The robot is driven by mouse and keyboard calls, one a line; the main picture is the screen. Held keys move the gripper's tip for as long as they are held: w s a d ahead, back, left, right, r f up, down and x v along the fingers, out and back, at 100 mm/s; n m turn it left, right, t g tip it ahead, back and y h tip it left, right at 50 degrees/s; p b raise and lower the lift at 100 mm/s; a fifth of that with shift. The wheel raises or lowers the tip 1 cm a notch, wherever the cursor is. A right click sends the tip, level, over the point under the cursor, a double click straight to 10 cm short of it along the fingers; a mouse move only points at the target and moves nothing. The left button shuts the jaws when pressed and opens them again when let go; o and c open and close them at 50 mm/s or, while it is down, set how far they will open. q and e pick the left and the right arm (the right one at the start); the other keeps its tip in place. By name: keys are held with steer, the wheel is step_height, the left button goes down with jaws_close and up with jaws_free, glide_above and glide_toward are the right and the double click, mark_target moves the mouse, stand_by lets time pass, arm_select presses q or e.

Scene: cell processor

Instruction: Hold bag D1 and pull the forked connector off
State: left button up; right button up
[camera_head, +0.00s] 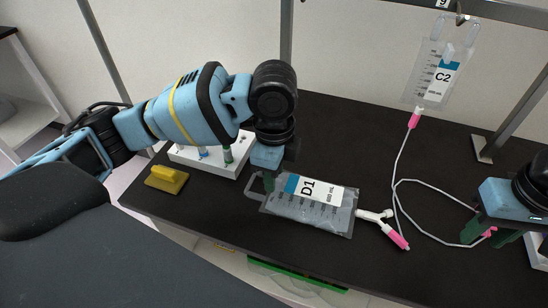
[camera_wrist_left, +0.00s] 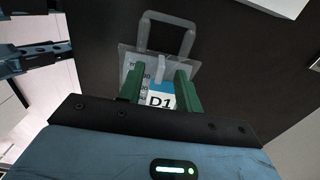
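Bag D1 (camera_head: 318,213) is a clear bag with a blue and white label, lying on the dark table. A white forked connector (camera_head: 374,215) with a pink end piece (camera_head: 397,237) sits at its right end. My left gripper (camera_head: 265,180) is over the bag's left, looped-handle end. In the left wrist view its green fingers (camera_wrist_left: 160,88) are apart, with bag D1 (camera_wrist_left: 130,62) showing between and beyond them. My right gripper (camera_head: 488,232) is low at the right edge, fingers apart, with a pink tube end (camera_head: 490,233) between them; contact is unclear.
Bag C2 (camera_head: 438,72) hangs from a metal frame, with a pink connector (camera_head: 414,119) below. Its thin white tube (camera_head: 432,187) loops across the table. A white rack (camera_head: 208,157) and a yellow block (camera_head: 166,179) stand at left. The table's back middle is clear.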

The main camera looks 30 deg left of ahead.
arm_select(q)
steer(key=shift+f, duration=0.65)
jaws_close()
stand_by(2.5)
